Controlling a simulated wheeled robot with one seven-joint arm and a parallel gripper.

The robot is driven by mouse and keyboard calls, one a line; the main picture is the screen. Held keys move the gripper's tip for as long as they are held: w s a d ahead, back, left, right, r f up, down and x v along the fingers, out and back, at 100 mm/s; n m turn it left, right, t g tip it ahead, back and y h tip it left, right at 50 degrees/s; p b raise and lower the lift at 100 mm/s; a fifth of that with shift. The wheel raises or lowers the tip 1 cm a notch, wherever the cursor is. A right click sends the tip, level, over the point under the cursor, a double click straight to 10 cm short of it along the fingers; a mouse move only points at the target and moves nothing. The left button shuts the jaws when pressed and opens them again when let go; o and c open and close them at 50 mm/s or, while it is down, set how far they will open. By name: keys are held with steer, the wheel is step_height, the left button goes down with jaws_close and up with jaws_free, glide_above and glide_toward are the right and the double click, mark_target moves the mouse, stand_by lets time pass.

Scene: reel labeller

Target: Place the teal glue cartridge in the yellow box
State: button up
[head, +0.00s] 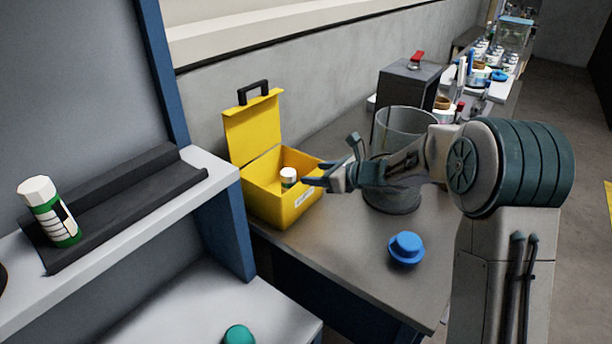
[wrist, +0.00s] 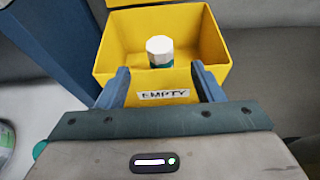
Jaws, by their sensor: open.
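The yellow box (head: 283,205) stands on the grey table with its lid up; it also shows in the wrist view (wrist: 108,62), with an "EMPTY" label on its front wall. A white-capped cartridge (head: 288,176) is inside it, seemingly upright. In the wrist view the cartridge (wrist: 160,48) shows a white cap and a teal band; the front wall hides its lower part. My gripper (head: 318,176) is open at the box's front side. Its fingers (wrist: 162,78) are spread, with nothing seen held between them, and the cartridge shows beyond them.
A blue knob-like object (head: 406,248) and a clear cylinder (head: 397,128) are on the table. A teal round object (head: 238,335) is at the bottom.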

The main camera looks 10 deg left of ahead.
steer(key=shift+s+d+r, duration=0.2)
steer(key=shift+d, duration=0.25)
steer(key=w+d+r+m+t+h, duration=0.1)
steer(key=d+r+m+t+h, duration=0.2)
steer(key=d+m, duration=0.45)
steer(key=d+r+m+t+h, duration=0.35)
steer(key=d+m, duration=0.25)
steer(key=m, duration=0.2)
steer(key=s+d+r+m+g+h, duration=0.1)
steer(key=s+d+m+h, duration=0.6)
steer(key=d+m, duration=0.55)
steer(key=s+d+f+m+g, duration=0.1)
steer(key=s+m+g, duration=0.3)
steer(key=s+m, duration=0.7)
steer(key=s+d+f+m+g+y, duration=0.1)
steer(key=s+f+m+g, duration=0.2)
steer(key=s+m, duration=0.7)
steer(key=s+f, duration=0.1)
steer(key=s, duration=0.4)
steer(key=shift+s+m+g, duration=0.25)
steer(key=shift+m+g, duration=0.1)
steer(key=shift+m, duration=0.05)
